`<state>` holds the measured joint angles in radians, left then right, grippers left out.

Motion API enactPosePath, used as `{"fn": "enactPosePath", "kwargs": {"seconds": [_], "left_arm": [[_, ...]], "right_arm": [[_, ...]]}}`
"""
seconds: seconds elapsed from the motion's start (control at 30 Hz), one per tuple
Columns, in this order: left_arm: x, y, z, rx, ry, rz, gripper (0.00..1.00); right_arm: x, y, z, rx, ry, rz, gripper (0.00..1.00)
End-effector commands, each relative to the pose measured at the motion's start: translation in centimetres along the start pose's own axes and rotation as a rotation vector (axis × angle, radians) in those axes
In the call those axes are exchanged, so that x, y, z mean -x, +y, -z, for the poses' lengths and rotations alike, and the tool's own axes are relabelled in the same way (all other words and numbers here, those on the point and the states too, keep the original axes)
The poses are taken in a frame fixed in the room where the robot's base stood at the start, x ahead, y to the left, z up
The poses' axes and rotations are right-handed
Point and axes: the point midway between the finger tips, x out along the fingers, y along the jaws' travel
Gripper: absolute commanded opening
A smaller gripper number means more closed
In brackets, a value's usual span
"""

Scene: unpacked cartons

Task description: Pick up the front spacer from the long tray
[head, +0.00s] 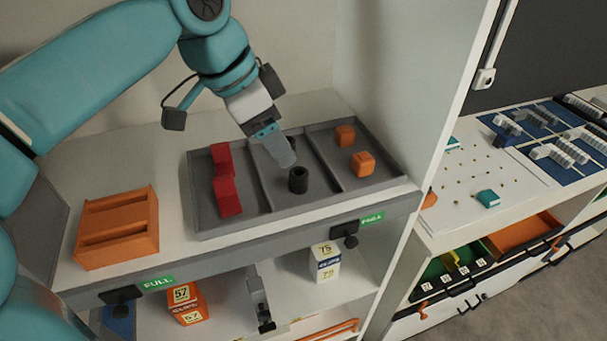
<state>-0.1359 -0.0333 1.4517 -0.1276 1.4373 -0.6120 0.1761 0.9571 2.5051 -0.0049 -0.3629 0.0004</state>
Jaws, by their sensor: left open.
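The long grey tray (334,196) lies on the top shelf with three compartments. The front spacer (298,180), a short black cylinder with a hole in its top, stands upright in the middle compartment near the front. My left gripper (282,157) is over the middle compartment, just behind and left of the spacer in the picture. Its jaws are open, hold nothing and look apart from the spacer. A dark shape shows just beside the gripper; I cannot tell whether it is another spacer. My right gripper is out of view.
Red blocks (226,197) fill part of the left compartment; two orange blocks (363,164) sit in the right one. An orange slotted holder (118,228) stands left of the tray. A white side panel (400,100) rises close on the right.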

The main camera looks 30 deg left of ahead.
Motion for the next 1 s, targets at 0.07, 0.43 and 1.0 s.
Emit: {"fn": "enactPosePath", "kwargs": {"seconds": [0.07, 0.43, 1.0], "left_arm": [[-1.8, 0.1, -0.3, 0.0, -0.005, -0.003, 0.64], [-6.2, 0.1, -0.1, 0.001, -0.003, -0.002, 0.64], [-10.2, -0.3, 0.4, 0.001, -0.001, 0.0, 0.48]], "right_arm": [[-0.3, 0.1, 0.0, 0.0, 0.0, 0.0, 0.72], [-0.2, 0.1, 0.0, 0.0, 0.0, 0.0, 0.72], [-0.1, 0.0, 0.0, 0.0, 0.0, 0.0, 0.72]]}}
